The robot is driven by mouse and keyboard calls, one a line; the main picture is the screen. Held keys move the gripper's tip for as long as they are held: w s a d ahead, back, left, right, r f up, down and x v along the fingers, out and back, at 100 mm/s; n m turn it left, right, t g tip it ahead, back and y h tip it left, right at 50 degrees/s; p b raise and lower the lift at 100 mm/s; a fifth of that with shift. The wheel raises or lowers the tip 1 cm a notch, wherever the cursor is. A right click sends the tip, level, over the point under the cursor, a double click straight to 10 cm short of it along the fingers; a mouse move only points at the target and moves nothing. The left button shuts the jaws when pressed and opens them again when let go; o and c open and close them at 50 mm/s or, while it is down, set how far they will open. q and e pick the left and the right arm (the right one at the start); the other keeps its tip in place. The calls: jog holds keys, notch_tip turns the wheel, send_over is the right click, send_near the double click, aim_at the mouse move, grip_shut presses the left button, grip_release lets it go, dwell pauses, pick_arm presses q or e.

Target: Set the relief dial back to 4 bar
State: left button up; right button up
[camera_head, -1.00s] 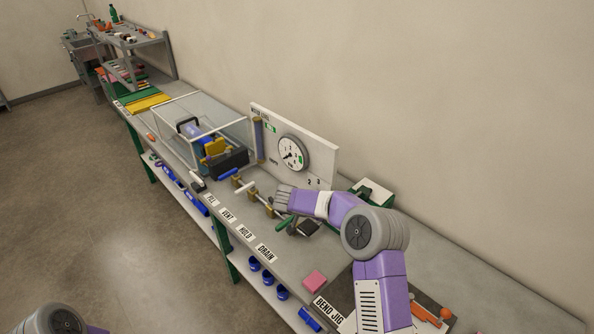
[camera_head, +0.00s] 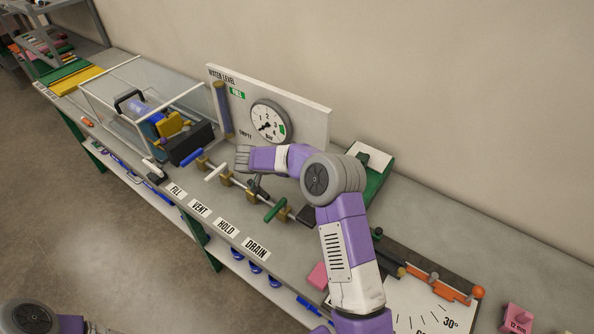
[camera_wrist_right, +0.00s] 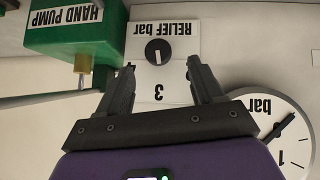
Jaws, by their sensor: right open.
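The relief dial (camera_wrist_right: 158,51) shows in the right wrist view as a round black knob with a light pointer mark, on a white plate. The plate is upside down in this view; its label reads "RELIEF bar" and a 3 stands below the knob in the picture. The mark points down towards the 3. My right gripper (camera_wrist_right: 158,75) is open and empty, its two fingers on either side of the plate in the picture, apart from the knob. In the head view my right arm covers the dial and the fingers cannot be made out. My left gripper is out of view.
A round pressure gauge (camera_head: 270,122) is on the white panel; it also shows in the wrist view (camera_wrist_right: 275,130). The green hand pump (camera_wrist_right: 75,25) stands close beside the dial. Valves with handles (camera_head: 275,210) line the bench below the panel.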

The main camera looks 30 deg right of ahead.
jog(key=s+x, duration=0.1)
jog(key=x, duration=0.5)
jog(key=shift+w+d, duration=0.2)
jog(key=shift+w, duration=0.2)
jog(key=c, duration=1)
jog(key=shift+s+d+f+m+t+y+b, duration=0.15)
jog(key=shift+m+t+y+b, duration=0.5)
jog(key=shift+t, duration=0.65)
jog(key=shift+s+a+m+t+y+b, duration=0.15)
jog(key=shift+m+t+y+b, duration=0.2)
jog(key=shift+m+t+b, duration=0.75)
jog(key=shift+c, duration=0.2)
jog(key=shift+d+n, duration=0.1)
jog(key=shift+n, duration=0.15)
jog(key=o, duration=1)
